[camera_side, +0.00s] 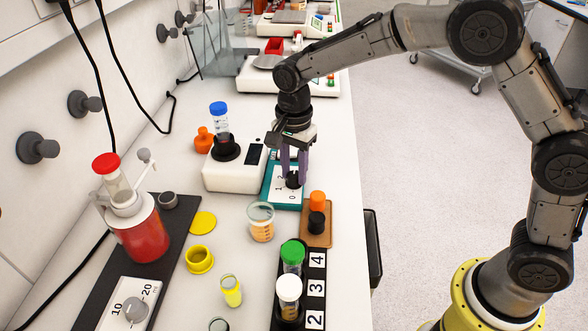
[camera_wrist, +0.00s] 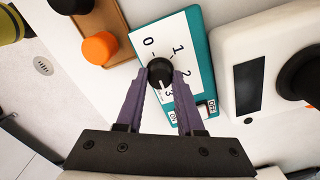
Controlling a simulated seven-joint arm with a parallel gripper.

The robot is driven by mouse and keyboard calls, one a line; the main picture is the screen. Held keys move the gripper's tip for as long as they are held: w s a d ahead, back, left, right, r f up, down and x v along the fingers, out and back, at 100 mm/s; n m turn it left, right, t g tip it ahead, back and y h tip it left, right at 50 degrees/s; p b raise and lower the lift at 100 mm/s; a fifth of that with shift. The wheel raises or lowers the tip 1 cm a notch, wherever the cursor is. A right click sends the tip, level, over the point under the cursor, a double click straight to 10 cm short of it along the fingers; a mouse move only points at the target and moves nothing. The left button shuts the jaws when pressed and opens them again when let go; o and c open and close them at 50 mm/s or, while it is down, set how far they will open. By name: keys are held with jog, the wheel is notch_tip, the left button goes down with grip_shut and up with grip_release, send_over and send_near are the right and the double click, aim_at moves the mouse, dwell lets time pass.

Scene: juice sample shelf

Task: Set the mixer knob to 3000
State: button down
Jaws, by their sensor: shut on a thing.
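The mixer knob (camera_wrist: 159,70) is a small black dial on a white scale plate (camera_wrist: 186,38) marked 0, 1, 2 and 3, set on a teal box (camera_wrist: 224,88). In the wrist view its white pointer line points down, toward the 3. My gripper (camera_wrist: 161,76) is shut on the knob, with one purple finger on each side. In the side view my gripper (camera_side: 294,172) reaches down onto the knob (camera_side: 293,181), partly hiding it and the scale. An on/off switch (camera_wrist: 203,108) sits on the box near the right finger.
A white mixer (camera_side: 234,174) holding a blue-capped tube (camera_side: 220,120) stands left of the teal box. A brown rack (camera_side: 317,233) with orange and black caps is close in front. A beaker (camera_side: 261,222) stands nearby. Open floor lies right of the bench.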

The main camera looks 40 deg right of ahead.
aim_at(294, 174)
jog(key=shift+r, duration=0.1)
jog(key=c, duration=0.5)
grip_release()
notch_tip(294, 174, up, 14)
jog(key=shift+f, duration=0.15)
dwell(0.3)
